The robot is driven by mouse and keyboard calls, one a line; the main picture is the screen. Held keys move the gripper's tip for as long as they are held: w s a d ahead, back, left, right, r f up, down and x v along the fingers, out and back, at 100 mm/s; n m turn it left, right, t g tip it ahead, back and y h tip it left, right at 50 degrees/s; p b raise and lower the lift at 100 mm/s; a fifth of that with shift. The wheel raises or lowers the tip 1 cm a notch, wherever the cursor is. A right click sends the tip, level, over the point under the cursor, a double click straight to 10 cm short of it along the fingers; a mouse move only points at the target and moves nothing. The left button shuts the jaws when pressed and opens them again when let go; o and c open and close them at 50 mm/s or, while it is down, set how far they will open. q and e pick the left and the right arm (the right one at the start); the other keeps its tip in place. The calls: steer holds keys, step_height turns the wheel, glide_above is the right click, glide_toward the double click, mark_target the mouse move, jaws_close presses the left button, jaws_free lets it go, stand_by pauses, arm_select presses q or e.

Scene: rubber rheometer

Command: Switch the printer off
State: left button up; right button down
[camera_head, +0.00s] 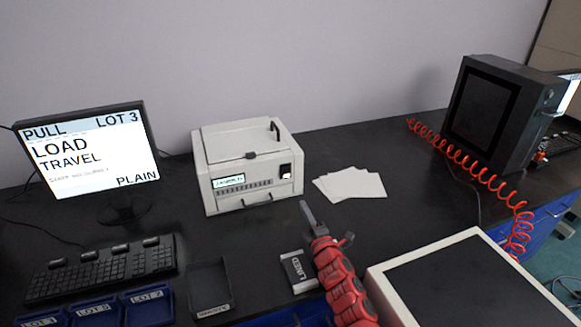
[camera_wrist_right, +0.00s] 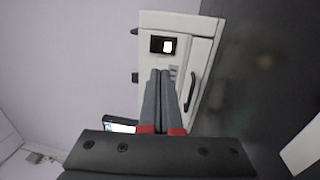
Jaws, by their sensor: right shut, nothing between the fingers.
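The printer (camera_head: 230,188) is a white box with a small lit display, a row of vents and a front handle, standing on the black bench at centre. Its switch (camera_head: 286,171) is a black plate with a white rocker on the right of the front face. My right gripper (camera_head: 305,206) is shut and empty, in front of the printer below the switch. In the right wrist view, its closed fingertips (camera_wrist_right: 161,72) point at the printer front (camera_wrist_right: 205,52). The switch (camera_wrist_right: 163,45) shows just above the tips there; contact is not visible. My left gripper is not in view.
A monitor (camera_head: 85,150) and keyboard (camera_head: 105,272) are at left. White sheets (camera_head: 350,186) lie right of the printer. A small labelled block (camera_head: 299,271) and a black tray (camera_head: 210,287) are in front. A dark machine (camera_head: 490,110) with a red coiled cable (camera_head: 468,168) stands at right.

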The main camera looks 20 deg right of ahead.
steer(key=p, duration=0.1)
glide_toward(286, 170)
steer(key=shift+w, duration=1.7)
steer(key=shift+w+r, duration=0.25)
steer(key=shift+w, duration=0.85)
steer(key=shift+w+r+b, duration=0.15)
steer(key=shift+w+b, duration=0.15)
steer(key=shift+w, duration=0.35)
